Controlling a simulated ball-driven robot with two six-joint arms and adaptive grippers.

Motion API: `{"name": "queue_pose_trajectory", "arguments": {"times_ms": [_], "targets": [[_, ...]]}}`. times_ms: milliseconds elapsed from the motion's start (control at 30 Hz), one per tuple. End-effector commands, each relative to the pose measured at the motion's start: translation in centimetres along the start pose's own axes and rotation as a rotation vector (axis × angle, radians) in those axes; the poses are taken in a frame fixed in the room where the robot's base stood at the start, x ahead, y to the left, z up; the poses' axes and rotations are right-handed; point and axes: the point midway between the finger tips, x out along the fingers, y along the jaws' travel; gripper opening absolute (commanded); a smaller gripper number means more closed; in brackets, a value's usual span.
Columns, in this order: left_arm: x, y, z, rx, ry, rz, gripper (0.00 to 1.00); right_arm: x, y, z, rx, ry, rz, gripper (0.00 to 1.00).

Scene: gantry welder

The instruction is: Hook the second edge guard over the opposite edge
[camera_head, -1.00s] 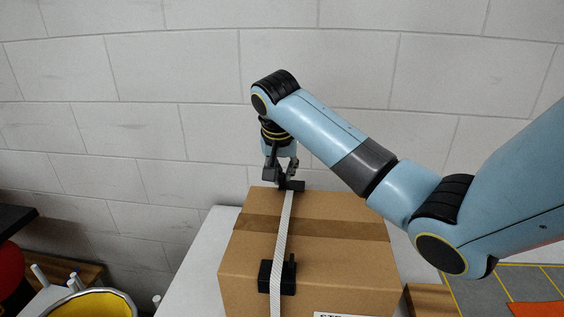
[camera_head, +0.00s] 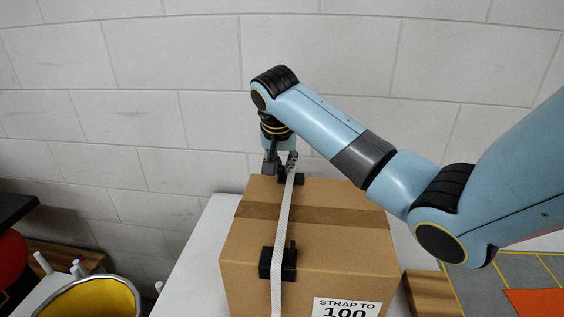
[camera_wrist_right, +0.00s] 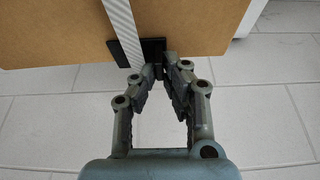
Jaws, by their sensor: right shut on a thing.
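A cardboard box (camera_head: 340,245) stands on a white table, with a white strap (camera_head: 279,238) running over its top. One black edge guard (camera_head: 289,263) sits on the near top edge, with the strap across it. The second black edge guard (camera_head: 299,180) is at the far top edge, close under the strap. My right gripper (camera_head: 285,172) is shut on this second guard; in the right wrist view the gripper (camera_wrist_right: 163,78) points at the guard (camera_wrist_right: 152,46) at the box's edge. Its exact seating on the edge is partly hidden by the fingers. My left gripper is out of view.
The white table (camera_head: 190,262) has bare room left of the box. A wooden block (camera_head: 432,293) lies right of the box. A block wall (camera_head: 150,110) rises behind.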

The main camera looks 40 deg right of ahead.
Motion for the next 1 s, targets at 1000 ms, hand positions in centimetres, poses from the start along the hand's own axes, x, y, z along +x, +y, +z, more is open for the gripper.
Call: {"name": "queue_pose_trajectory", "arguments": {"times_ms": [1000], "targets": [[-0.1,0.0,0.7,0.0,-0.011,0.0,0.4,-3.9,-0.1,-0.1,0.0,0.004,-0.004,0.35]]}}
